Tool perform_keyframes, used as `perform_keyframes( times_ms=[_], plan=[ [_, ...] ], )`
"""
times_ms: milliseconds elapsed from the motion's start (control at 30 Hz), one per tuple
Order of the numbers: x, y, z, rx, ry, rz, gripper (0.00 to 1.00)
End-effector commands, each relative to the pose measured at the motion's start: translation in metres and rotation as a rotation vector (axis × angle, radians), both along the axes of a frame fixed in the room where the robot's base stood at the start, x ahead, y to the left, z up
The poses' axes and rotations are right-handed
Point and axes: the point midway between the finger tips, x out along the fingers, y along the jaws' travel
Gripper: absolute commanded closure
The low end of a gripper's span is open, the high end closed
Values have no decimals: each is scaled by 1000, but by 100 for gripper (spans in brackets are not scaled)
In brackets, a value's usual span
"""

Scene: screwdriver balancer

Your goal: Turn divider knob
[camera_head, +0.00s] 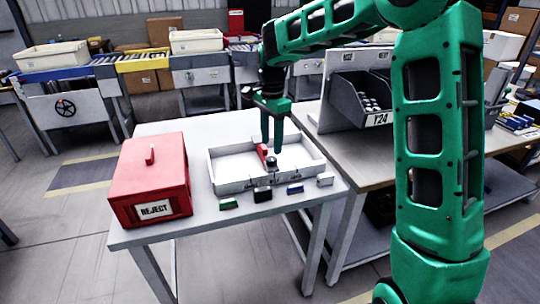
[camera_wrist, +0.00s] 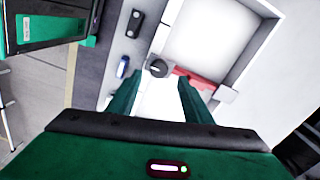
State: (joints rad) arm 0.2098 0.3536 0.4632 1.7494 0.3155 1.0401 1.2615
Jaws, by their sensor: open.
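The divider knob (camera_head: 271,162) is a small dark round knob on the white tray (camera_head: 228,174), beside a red divider piece (camera_head: 262,152). In the wrist view the knob (camera_wrist: 158,68) is dark with a light mark, and the red divider (camera_wrist: 205,76) runs to its right. My gripper (camera_head: 271,146) is open above the tray, fingers pointing down. In the wrist view the knob appears between and just past the fingertips of my gripper (camera_wrist: 160,77). I cannot tell whether either finger touches it.
A red REJECT box (camera_head: 152,180) stands left of the tray on the white table (camera_head: 160,235). Small green (camera_head: 228,204), black (camera_head: 262,194), blue (camera_head: 295,189) and white (camera_head: 325,180) pieces line the tray's front. A grey bin (camera_head: 362,95) stands on the right bench.

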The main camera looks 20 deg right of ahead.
Motion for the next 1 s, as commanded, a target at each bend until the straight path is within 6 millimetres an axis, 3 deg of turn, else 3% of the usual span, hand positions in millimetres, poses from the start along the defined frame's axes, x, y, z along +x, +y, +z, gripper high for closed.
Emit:
perform_keyframes(
  times_ms=[100,300,733,767,933,1000],
  plan=[
    [-1,-1,-21,-1,2,0,54],
    [0,-1,-46,0,1,0,54],
    [0,-1,-56,-1,-1,-1,54],
    [0,-1,-56,-1,-1,-1,56],
    [0,-1,-55,-1,-1,-1,95],
    [0,-1,-55,0,-2,0,95]
  ],
)
